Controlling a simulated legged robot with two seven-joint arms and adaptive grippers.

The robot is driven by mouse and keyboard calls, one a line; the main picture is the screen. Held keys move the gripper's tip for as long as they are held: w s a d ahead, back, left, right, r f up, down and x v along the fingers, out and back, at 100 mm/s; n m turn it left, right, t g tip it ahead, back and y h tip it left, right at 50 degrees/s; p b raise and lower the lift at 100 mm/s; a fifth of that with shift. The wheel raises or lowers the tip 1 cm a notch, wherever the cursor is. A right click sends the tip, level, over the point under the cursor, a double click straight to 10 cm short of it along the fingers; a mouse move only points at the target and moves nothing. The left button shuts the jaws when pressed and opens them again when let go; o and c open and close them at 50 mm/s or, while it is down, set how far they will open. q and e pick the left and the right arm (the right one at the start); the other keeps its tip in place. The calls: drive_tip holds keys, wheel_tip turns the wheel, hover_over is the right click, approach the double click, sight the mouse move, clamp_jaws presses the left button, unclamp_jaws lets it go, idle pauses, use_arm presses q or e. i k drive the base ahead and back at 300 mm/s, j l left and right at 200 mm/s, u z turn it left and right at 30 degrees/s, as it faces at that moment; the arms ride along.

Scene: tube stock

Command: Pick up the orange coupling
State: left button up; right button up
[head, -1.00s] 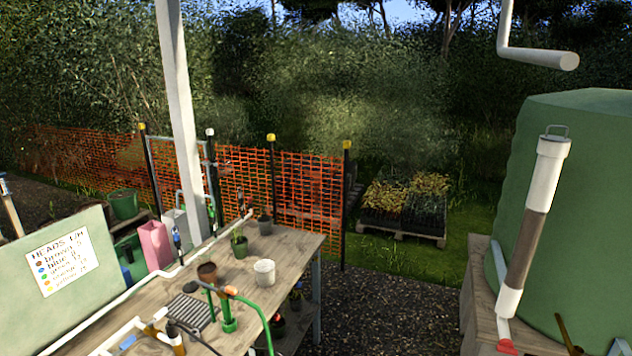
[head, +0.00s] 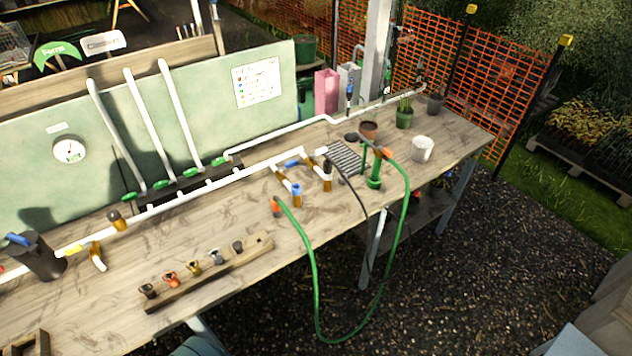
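An orange coupling (head: 276,207) sits on the end of the green hose, on the wooden bench near its front edge. A second orange fitting (head: 385,153) is on the hose by the green stand (head: 374,178). One orange-red head (head: 171,280) sits in a wooden rack (head: 215,275) with several other coloured heads. I cannot tell from the frame whether the other orange parts are couplings too. Neither of my grippers is in view.
The green hose (head: 314,262) loops below the bench front (head: 130,330). A white pipe (head: 190,200) with brown-and-white risers runs along the bench. A dark pot (head: 40,258) stands at left. Plant pots and a white pot (head: 422,149) stand at right. Gravel lies in front.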

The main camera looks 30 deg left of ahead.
sight(275, 207)
drive_tip(key=u, duration=1.45)
drive_tip(key=i+l+z, duration=0.1)
drive_tip(key=i+z, duration=0.25)
drive_tip(key=i, duration=0.3)
